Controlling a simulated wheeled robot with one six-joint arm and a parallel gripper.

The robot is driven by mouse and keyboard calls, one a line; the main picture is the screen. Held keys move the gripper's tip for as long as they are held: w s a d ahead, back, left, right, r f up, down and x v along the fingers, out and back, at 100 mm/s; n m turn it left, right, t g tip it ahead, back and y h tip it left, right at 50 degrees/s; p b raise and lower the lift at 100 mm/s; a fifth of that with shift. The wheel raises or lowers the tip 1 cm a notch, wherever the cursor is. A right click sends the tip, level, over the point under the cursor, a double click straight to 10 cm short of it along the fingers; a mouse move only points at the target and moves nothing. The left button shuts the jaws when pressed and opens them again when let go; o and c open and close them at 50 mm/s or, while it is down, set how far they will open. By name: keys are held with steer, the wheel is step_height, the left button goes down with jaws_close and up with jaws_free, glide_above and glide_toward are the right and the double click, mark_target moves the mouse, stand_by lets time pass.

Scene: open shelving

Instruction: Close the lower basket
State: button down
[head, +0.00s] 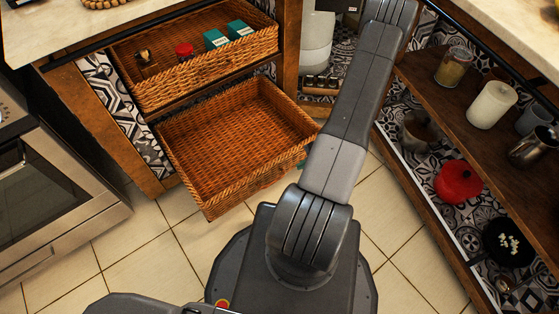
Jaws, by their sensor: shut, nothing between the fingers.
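The lower basket (235,140) is a wide brown wicker drawer in the left cabinet. It is pulled well out over the floor tiles and looks empty. Its front wall faces down and right in the head view, and its right corner is close to my arm. The upper basket (200,75), also wicker, sits above it and holds a red-lidded jar, teal boxes and a small dark item. My arm rises from my base and leaves the picture at the top. My gripper is not in view.
An oven (60,205) stands at the left. At the right, open shelving (440,95) holds jars, a white canister, a red pot (459,183) and a black pan (508,243). Tiled floor (200,245) is clear below the basket. A pale counter (75,25) is at the upper left.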

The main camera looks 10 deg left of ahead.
steer(key=b, duration=0.3)
glide_toward(272, 169)
step_height(272, 169, down, 4)
steer(key=s, duration=0.3)
steer(key=shift+w+a+r+b, duration=0.1)
steer(key=shift+w+a+b, duration=0.35)
steer(key=shift+w+a, duration=1)
